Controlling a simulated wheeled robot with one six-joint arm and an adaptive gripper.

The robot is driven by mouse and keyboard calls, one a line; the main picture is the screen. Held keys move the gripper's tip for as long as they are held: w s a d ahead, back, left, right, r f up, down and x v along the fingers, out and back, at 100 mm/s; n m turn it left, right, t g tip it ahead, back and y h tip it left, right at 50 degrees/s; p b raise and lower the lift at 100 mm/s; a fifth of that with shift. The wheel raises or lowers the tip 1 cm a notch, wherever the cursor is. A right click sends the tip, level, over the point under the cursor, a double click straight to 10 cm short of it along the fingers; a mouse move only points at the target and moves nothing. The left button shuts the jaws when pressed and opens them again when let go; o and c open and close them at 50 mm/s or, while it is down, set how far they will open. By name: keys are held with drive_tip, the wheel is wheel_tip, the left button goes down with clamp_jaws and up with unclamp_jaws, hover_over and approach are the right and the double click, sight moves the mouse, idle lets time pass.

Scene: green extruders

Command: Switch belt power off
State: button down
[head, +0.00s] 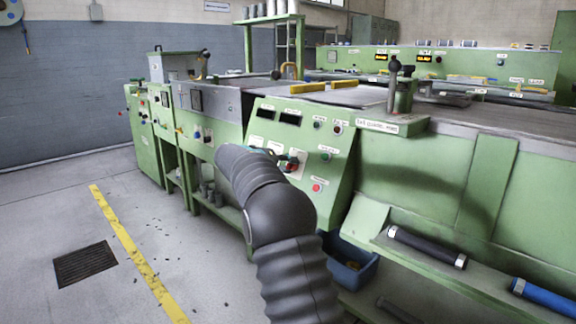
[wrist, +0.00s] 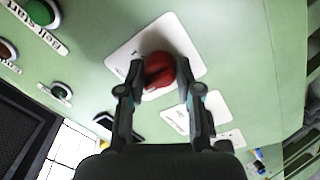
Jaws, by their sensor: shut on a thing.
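The red rotary knob (wrist: 160,71) sits on a white plate (wrist: 185,38) on the green panel, in the wrist view. My gripper (wrist: 161,74) is shut on this knob, with one finger on each side of it. The knob's ridge lies slanted in the wrist view. In the head view, the green control panel (head: 336,168) is at the middle, and my dark arm covers part of it and most of the gripper. The knob's switch position cannot be read.
A green button (wrist: 40,11) labelled "Belt Start" and a second green button (wrist: 61,91) are left of the knob. A red button (head: 317,187) is lower on the panel. A blue bin (head: 350,272) stands under the machine. The floor at left is open.

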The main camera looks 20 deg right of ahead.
drive_tip(key=c, duration=0.8)
unclamp_jaws()
drive_tip(key=v, duration=1.2)
